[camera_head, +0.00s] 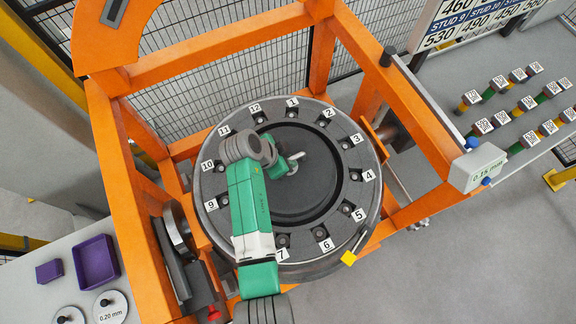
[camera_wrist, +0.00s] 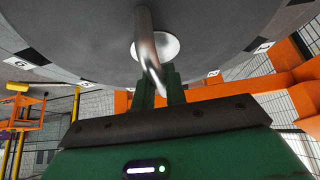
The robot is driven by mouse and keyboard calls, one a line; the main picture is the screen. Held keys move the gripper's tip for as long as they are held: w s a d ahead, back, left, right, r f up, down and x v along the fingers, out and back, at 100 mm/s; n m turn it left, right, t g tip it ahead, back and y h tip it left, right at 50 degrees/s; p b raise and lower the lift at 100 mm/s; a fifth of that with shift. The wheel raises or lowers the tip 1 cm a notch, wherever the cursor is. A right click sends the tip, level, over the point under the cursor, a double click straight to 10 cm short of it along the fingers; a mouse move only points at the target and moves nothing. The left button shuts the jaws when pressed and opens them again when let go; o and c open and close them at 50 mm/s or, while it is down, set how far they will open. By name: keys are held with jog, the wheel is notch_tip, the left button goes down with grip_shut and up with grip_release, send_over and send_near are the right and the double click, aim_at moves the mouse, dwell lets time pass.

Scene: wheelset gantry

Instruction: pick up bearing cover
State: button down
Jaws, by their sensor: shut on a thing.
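The bearing cover appears to be the dark round plate (camera_head: 300,200) in the middle of the numbered wheel face (camera_head: 214,184). A pale metal handle (camera_head: 293,168) stands out from it; in the wrist view this handle (camera_wrist: 149,45) is a bent rod on a round base. My gripper (camera_head: 287,162) reaches in over the wheel face from the front. Its green fingers (camera_wrist: 163,88) are shut on the handle in the wrist view. My wrist hides part of the left side of the plate. I cannot tell whether the plate is seated or lifted.
A right table holds several coloured studs (camera_head: 492,90). A 0.15 mm box (camera_head: 478,168) sits at the right beam.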

notch_tip(320, 180, up, 10)
jog(key=shift+r+b, duration=0.1)
jog(key=shift+b, duration=0.25)
dwell(0.5)
